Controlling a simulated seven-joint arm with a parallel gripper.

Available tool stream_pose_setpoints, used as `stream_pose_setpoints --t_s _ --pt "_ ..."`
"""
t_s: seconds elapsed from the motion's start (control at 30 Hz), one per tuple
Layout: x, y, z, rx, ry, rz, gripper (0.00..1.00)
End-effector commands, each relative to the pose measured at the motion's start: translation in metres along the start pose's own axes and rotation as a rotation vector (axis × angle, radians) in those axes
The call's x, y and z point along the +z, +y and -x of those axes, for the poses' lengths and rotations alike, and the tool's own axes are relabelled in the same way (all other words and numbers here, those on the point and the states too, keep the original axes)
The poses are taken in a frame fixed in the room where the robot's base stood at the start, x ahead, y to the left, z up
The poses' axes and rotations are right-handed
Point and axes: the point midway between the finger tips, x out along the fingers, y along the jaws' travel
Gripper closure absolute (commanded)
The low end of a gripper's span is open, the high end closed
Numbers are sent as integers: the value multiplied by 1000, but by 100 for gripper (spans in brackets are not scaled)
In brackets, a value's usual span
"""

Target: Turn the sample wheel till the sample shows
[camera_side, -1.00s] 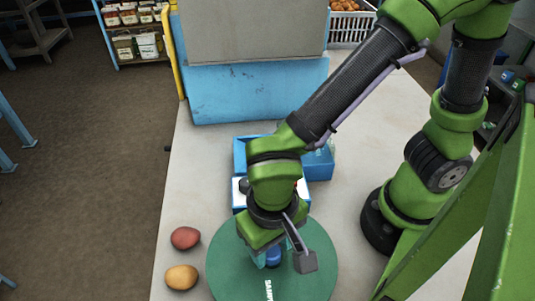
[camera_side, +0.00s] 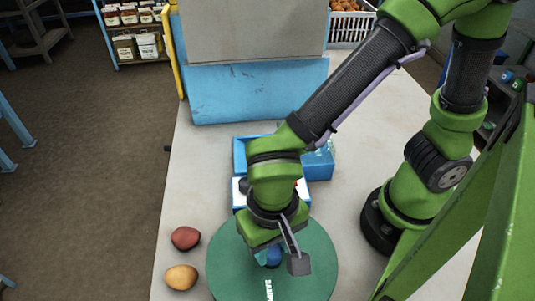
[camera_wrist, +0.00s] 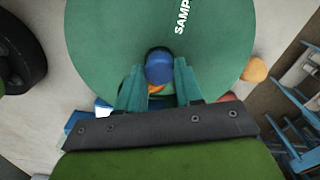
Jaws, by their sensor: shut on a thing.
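The sample wheel is a flat green disc (camera_side: 315,255) on the table, with white lettering near its lower edge in the side view. The disc fills the top of the wrist view (camera_wrist: 110,40), its lettering cut off by the frame edge. A round blue knob (camera_wrist: 159,68) stands on the disc, and part of it shows in the side view (camera_side: 275,257). My gripper (camera_wrist: 160,72) points down over the disc, its two teal fingers shut on the knob from both sides. A small orange patch (camera_wrist: 157,88) shows just below the knob, partly hidden by my gripper.
A red potato-like item (camera_side: 185,238) and a yellow-brown one (camera_side: 181,277) lie left of the disc. A blue tray (camera_side: 320,168) stands behind my gripper. A large blue-and-grey block (camera_side: 250,90) stands at the back. The table right of the tray is clear.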

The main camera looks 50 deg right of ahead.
Motion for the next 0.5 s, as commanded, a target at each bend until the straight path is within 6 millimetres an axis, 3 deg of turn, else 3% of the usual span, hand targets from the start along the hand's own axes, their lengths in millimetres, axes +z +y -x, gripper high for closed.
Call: stream_pose_setpoints --t_s 0.5 --pt "0 0 1 -1 0 -257 100"
